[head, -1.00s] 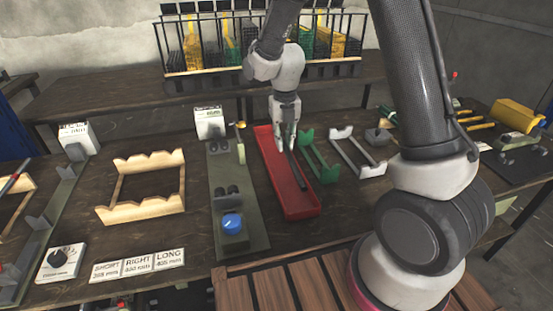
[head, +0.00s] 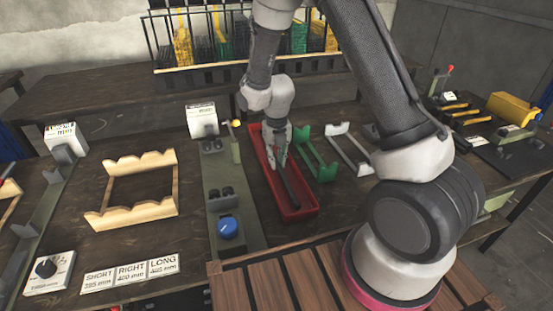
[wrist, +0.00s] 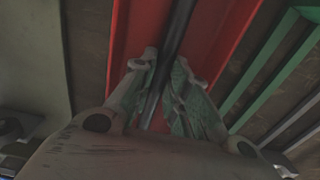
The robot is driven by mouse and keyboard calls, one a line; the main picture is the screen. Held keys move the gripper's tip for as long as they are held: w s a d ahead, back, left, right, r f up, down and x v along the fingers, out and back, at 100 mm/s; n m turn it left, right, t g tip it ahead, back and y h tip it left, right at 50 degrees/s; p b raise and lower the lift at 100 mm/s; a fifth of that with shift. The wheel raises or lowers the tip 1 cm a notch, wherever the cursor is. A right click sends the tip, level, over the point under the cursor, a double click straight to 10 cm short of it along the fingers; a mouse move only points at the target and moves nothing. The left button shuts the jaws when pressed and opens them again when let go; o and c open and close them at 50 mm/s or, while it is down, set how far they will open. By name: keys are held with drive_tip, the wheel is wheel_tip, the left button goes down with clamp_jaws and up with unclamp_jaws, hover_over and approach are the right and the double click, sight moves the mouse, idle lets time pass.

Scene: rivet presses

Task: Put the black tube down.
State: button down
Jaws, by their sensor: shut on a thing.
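The black tube (head: 290,190) is in or just over the long red tray (head: 311,209), lying along its length. Whether it rests on the tray floor, I cannot tell. My gripper (head: 278,160) is over the far half of the tray, pointing down, shut on the tube. In the wrist view my gripper (wrist: 162,85) has its two fingers on either side of the black tube (wrist: 179,30). The red tray (wrist: 222,45) shows beneath and on both sides.
A green rack (head: 318,155) stands close right of the tray, with a white rack (head: 348,150) beyond it. A green fixture with a blue knob (head: 228,229) is close left. A wooden rack (head: 130,188) stands farther left. Bare table lies between.

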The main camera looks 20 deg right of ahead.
drive_tip(key=shift+f, duration=0.15)
drive_tip(key=c, duration=1.4)
unclamp_jaws()
wheel_tip(320, 180, up, 12)
drive_tip(key=r, duration=0.1)
wheel_tip(320, 180, up, 9)
drive_tip(key=m+t, duration=0.1)
drive_tip(key=m, duration=0.8)
hover_over(277, 161)
drive_tip(key=s+d, duration=0.5)
drive_tip(key=s+d+r+m+t, duration=0.1)
drive_tip(key=s+d+r+m, duration=0.2)
drive_tip(key=s+m, duration=0.4)
drive_tip(key=s+d+r+m+t, duration=0.1)
drive_tip(key=s+d+r+m, duration=0.2)
drive_tip(key=s+m, duration=0.4)
drive_tip(key=s+d+r+m+t, duration=0.1)
drive_tip(key=s+d+r+m, duration=0.2)
drive_tip(key=s+m, duration=0.4)
drive_tip(key=shift+d+r+m, duration=0.15)
drive_tip(key=shift+r+m, duration=0.15)
drive_tip(key=shift+m, duration=0.7)
drive_tip(key=shift+d+r+m, duration=0.1)
drive_tip(key=shift+r+m, duration=0.15)
drive_tip(key=shift+m, duration=0.75)
drive_tip(key=shift+d+r+m, duration=0.15)
drive_tip(key=shift+r+m, duration=0.15)
drive_tip(key=shift+m, duration=0.7)
